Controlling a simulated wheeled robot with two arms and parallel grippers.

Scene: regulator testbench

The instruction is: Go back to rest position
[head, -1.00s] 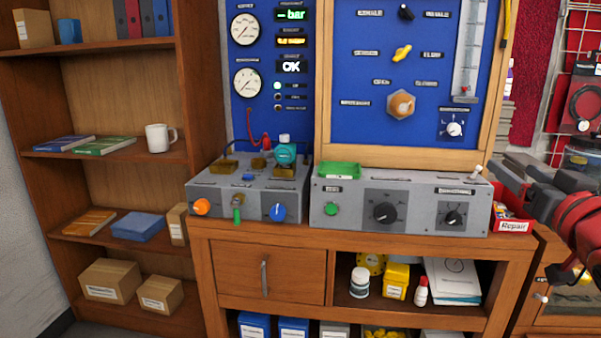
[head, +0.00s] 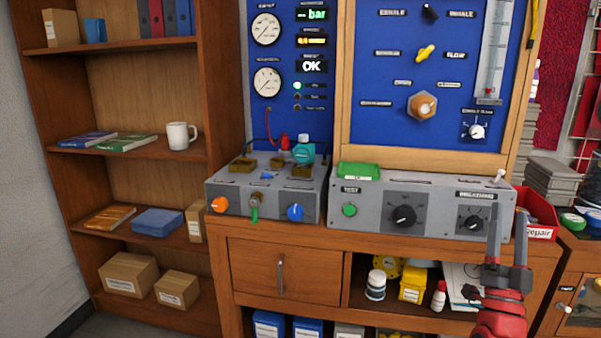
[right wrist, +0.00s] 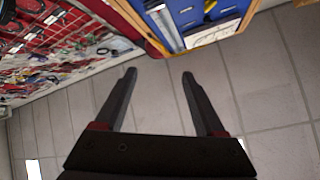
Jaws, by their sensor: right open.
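My right gripper (head: 508,250) is at the lower right of the head view, in front of the right end of the testbench. Its two dark fingers point up and stand apart, with nothing between them. In the right wrist view the same gripper (right wrist: 158,75) is open and empty above the grey tiled floor. My left gripper is not in view.
A wooden testbench carries two grey control boxes (head: 262,190) (head: 375,222) under a blue gauge panel (head: 385,125). A red bin (head: 537,210) stands at its right end. A wooden shelf (head: 120,180) stands left. Tiled floor (right wrist: 265,85) lies clear below the right gripper.

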